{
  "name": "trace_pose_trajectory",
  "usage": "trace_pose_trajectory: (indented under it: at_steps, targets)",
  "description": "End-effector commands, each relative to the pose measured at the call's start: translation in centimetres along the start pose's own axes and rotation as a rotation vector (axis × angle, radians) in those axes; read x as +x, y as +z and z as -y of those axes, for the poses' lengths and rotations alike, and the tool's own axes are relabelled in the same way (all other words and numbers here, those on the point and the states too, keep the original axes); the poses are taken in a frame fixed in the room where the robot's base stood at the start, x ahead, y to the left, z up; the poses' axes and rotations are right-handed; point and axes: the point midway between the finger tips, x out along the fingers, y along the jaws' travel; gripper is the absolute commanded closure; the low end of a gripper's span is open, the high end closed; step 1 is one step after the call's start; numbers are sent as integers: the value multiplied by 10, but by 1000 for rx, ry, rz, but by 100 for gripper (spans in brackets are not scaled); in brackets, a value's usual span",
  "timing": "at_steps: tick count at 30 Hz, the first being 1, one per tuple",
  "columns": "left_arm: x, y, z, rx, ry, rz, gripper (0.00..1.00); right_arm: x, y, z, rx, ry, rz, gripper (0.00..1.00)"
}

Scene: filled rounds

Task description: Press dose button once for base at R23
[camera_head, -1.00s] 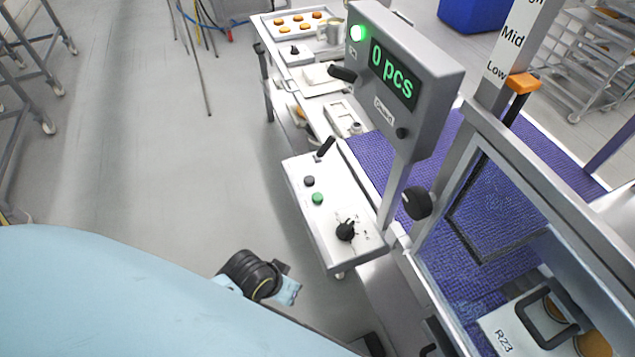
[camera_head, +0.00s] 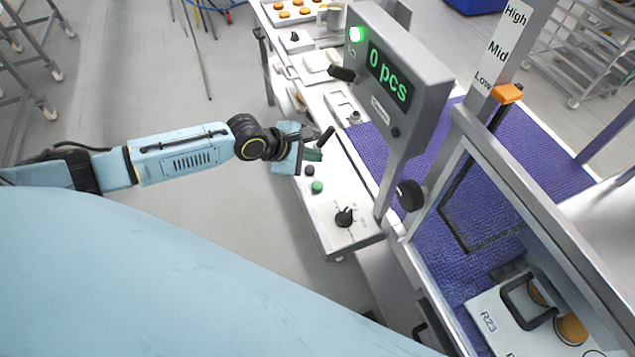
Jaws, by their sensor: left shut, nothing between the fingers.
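The control box (camera_head: 330,236) has a white top with a green button (camera_head: 317,187), a dark button (camera_head: 310,171), a black rotary knob (camera_head: 344,217) and a black lever (camera_head: 325,137) at its far end. I cannot read which button is for dosing. My left gripper (camera_head: 313,155) is shut and empty, by the box's far left edge near the lever and just beyond the dark button. Contact cannot be told. A white tray marked R23 (camera_head: 488,322) with a black handle and orange-brown rounds (camera_head: 571,329) sits at the lower right. My right gripper is out of view.
A grey display (camera_head: 422,85) reads "0 pcs" with a green lamp (camera_head: 356,34) lit. A purple belt (camera_head: 440,222) runs behind a framed guard. An orange slider (camera_head: 507,93) sits near "Low". Floor left of the box is clear.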

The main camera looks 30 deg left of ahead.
Motion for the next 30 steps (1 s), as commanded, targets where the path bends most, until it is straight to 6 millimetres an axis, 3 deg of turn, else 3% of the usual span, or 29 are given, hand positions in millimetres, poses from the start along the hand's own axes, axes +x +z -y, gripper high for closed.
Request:
trace_pose_trajectory:
  at_steps: [11,18,30]
  targets:
    - [1,-1,0,-10,0,0,100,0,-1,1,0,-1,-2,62]
    - [14,-11,10,-9,-1,-2,100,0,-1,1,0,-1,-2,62]
    - [50,-36,37,-10,-1,0,100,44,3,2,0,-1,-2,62]
